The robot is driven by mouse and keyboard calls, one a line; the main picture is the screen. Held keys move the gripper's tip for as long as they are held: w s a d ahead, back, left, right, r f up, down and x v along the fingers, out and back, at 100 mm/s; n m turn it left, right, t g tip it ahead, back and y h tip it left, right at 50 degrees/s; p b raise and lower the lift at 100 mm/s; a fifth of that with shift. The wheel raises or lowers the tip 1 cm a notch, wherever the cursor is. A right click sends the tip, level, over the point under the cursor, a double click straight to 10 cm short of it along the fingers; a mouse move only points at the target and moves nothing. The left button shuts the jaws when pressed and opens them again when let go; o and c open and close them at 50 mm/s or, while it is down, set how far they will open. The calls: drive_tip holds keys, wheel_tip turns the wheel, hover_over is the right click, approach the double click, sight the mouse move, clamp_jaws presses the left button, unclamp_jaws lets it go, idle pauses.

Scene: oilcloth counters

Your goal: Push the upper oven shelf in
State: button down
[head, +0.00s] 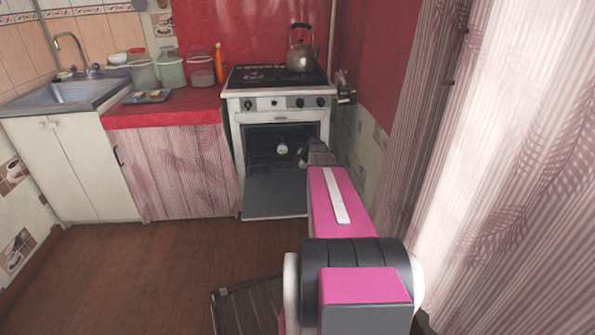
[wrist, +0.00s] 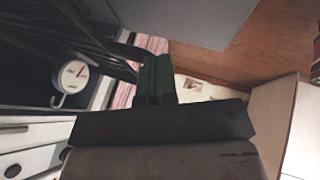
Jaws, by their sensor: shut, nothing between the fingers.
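The white oven (head: 284,115) stands at the back with its door (head: 276,193) dropped open. Its inside is dark, and a small round dial (head: 282,147) shows there; the dial also shows in the wrist view (wrist: 73,75). Dark bars of an oven shelf (wrist: 75,28) cross the upper left of the wrist view. I cannot tell which shelf they belong to or how far out it is. My gripper (head: 303,160) is at the right side of the oven opening. In the wrist view its fingers (wrist: 158,78) are together and empty, to the right of the bars.
A kettle (head: 301,55) stands on the hob. The red counter (head: 182,105) with several jars and the sink (head: 75,92) are to the left. A curtain (head: 500,150) is close on the right. A dark slatted thing (head: 247,305) is low in front. The floor (head: 150,265) at left is clear.

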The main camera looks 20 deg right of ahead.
sight(292, 148)
drive_tip(key=w+d, duration=0.2)
drive_tip(key=w, duration=0.4)
drive_tip(key=w+d, duration=0.2)
drive_tip(key=w, duration=0.5)
drive_tip(key=w+d, duration=0.1)
drive_tip(key=w, duration=0.6)
drive_tip(key=shift+d, duration=0.4)
